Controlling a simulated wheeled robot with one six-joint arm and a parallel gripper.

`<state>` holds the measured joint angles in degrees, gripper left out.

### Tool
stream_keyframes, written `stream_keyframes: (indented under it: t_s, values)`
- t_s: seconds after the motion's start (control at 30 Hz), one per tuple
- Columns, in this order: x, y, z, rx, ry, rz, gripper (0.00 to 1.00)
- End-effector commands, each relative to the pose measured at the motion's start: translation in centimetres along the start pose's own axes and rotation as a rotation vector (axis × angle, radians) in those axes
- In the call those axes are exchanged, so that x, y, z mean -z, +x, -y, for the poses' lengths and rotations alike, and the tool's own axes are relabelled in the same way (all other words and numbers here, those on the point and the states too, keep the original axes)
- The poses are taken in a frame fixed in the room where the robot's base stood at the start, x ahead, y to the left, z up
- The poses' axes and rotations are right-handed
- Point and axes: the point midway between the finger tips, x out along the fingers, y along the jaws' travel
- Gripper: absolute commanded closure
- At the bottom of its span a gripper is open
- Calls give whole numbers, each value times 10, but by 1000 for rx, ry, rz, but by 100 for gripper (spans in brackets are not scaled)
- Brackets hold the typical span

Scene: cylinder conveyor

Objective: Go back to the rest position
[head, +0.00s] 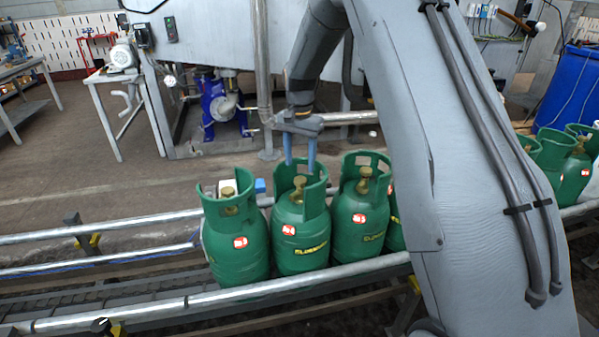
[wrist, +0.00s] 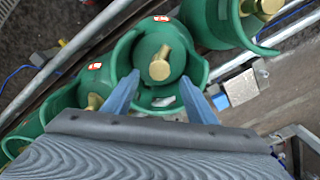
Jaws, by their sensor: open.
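My gripper (head: 299,160) hangs from my arm over the middle one of three green gas cylinders near the picture's centre. Its two blue fingers are apart and point down at that cylinder's collar. In the wrist view my gripper (wrist: 172,97) shows open, with the middle cylinder's brass valve (wrist: 160,66) beyond the fingertips and nothing held between them. The middle cylinder (head: 300,238) stands upright on the conveyor (head: 130,299). I cannot tell whether the fingers touch its collar.
The left cylinder (head: 236,245) and right cylinder (head: 357,228) stand close beside it. My arm hides part of the row; more cylinders (head: 551,158) stand at the right. A metal rail (head: 110,233) runs behind. A blue barrel (head: 570,90) is at the back right. The conveyor's left is empty.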

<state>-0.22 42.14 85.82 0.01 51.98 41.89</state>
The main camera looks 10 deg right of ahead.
Motion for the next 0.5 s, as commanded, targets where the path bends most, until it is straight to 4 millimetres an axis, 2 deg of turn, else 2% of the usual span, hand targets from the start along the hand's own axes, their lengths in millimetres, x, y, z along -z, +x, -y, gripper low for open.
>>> stream_keyframes:
  t_s: [0.2, 0.5]
  values:
    - [0, -19, 0, 1, 0, -1, 48]
    - [0, -21, 0, 0, 0, 0, 48]
